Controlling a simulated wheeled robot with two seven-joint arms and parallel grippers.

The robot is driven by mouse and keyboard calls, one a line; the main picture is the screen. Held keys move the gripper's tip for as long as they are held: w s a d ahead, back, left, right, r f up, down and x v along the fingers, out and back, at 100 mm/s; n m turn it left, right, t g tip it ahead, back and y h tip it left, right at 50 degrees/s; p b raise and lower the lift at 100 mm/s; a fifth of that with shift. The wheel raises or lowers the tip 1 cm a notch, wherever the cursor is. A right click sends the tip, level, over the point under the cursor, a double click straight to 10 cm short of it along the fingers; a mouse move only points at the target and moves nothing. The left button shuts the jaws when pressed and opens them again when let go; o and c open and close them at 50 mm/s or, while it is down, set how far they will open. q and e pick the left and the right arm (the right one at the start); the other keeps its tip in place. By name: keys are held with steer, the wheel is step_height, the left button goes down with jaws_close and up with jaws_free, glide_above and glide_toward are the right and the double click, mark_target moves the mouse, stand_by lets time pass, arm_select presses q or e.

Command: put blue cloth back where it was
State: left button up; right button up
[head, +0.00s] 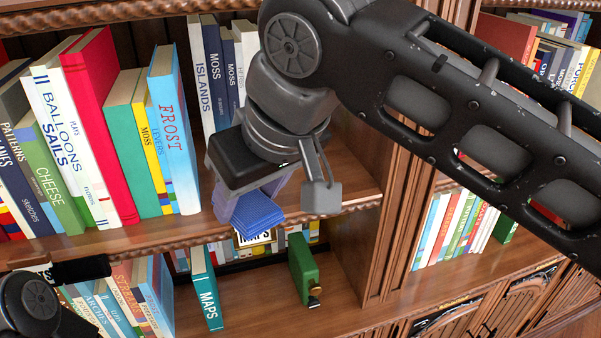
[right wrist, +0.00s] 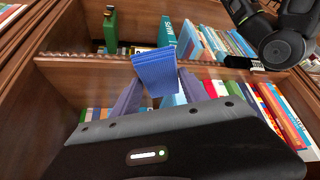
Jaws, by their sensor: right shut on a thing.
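The blue cloth (head: 257,213) is a small folded, ribbed pad. My right gripper (head: 250,200) is shut on it and holds it in front of the upper shelf's front edge. In the right wrist view the cloth (right wrist: 157,73) sits between the two fingers of the right gripper (right wrist: 154,90), its free end pointing toward the lower shelf. Part of my left arm shows at the lower left of the head view, but its fingers cannot be made out there. The part of the cloth inside the fingers is hidden.
The upper shelf (head: 345,180) holds upright books at left and behind my right gripper. On the lower shelf stand a green bottle-like object (head: 303,268), a teal MAPS book (head: 207,290) and more books. Bare board (head: 255,293) lies between the MAPS book and the green object. A wooden upright (head: 385,200) stands at right.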

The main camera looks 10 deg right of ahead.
glide_above(295, 180)
steer(key=s, duration=0.2)
steer(key=f, duration=0.2)
steer(key=shift+s+d+f, duration=0.25)
steer(key=shift+f, duration=0.5)
step_height(295, 180, down, 3)
steer(key=shift+w+d+f+p, duration=0.15)
steer(key=shift+w+p, duration=0.15)
steer(key=shift+p, duration=0.1)
steer(key=shift+f, duration=0.15)
steer(key=shift+f, duration=0.1)
